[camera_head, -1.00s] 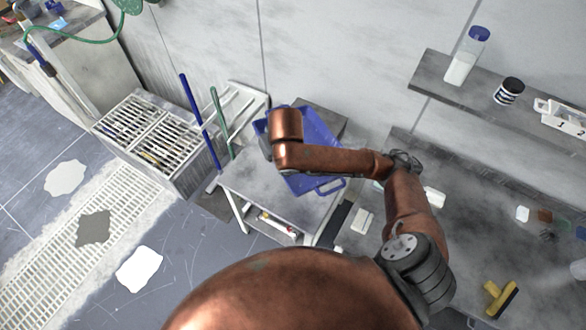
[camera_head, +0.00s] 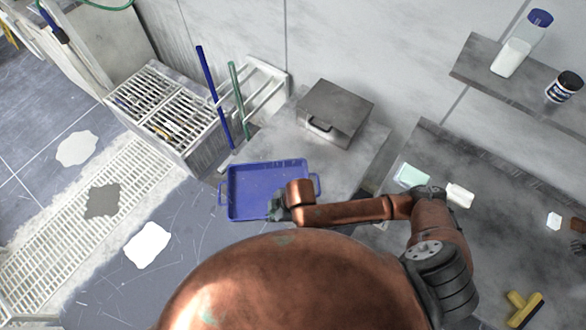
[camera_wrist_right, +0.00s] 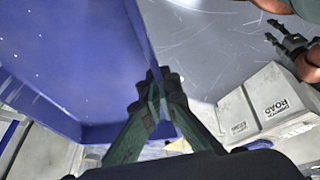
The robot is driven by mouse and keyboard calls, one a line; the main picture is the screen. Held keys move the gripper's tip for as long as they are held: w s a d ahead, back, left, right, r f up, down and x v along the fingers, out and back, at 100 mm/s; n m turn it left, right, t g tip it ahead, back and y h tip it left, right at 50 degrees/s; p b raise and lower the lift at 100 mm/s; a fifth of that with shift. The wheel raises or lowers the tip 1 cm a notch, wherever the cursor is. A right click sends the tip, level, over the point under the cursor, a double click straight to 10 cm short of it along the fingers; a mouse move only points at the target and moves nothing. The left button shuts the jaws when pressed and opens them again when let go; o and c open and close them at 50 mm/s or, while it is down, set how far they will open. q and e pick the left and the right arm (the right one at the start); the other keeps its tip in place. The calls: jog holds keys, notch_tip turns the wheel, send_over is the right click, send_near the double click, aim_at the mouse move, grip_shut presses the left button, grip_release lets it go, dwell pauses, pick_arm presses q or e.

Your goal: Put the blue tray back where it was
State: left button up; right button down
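The blue tray (camera_head: 250,180) is a shallow, empty rectangle with a handle at each end. In the head view it overlaps the left front part of the grey cart top (camera_head: 345,165), partly over the floor. My right gripper (camera_head: 277,207) is at the tray's near right side. In the right wrist view its fingers (camera_wrist_right: 158,88) close on the rim of the tray wall (camera_wrist_right: 95,75). A second dark gripper, my left (camera_wrist_right: 278,32), shows at the upper right of that view with its fingers apart, clear of the tray. The head view does not show it.
A grey box with a handle (camera_head: 335,112) stands at the back of the cart. Blue (camera_head: 213,95) and green (camera_head: 238,100) poles lean behind the tray. A slatted crate (camera_head: 155,110) is left. White labelled boxes (camera_wrist_right: 265,105) show in the wrist view.

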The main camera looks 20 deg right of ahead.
jog(key=shift+n, duration=0.4)
jog(key=w+d, duration=0.3)
jog(key=d, duration=0.1)
jog(key=w+d, duration=0.3)
jog(key=d, duration=0.2)
jog(key=w+d+f, duration=0.1)
jog(key=w+d, duration=0.3)
jog(key=shift+d+b, duration=0.2)
jog(key=shift+b, duration=0.15)
jog(key=shift+f, duration=1.85)
pick_arm(q)
jog(key=shift+w+f, duration=0.1)
jog(key=shift+f, duration=0.5)
pick_arm(e)
jog(key=c, duration=2.6)
grip_release()
jog(key=shift+f, duration=0.1)
jog(key=o, duration=0.4)
jog(key=shift+o, duration=0.2)
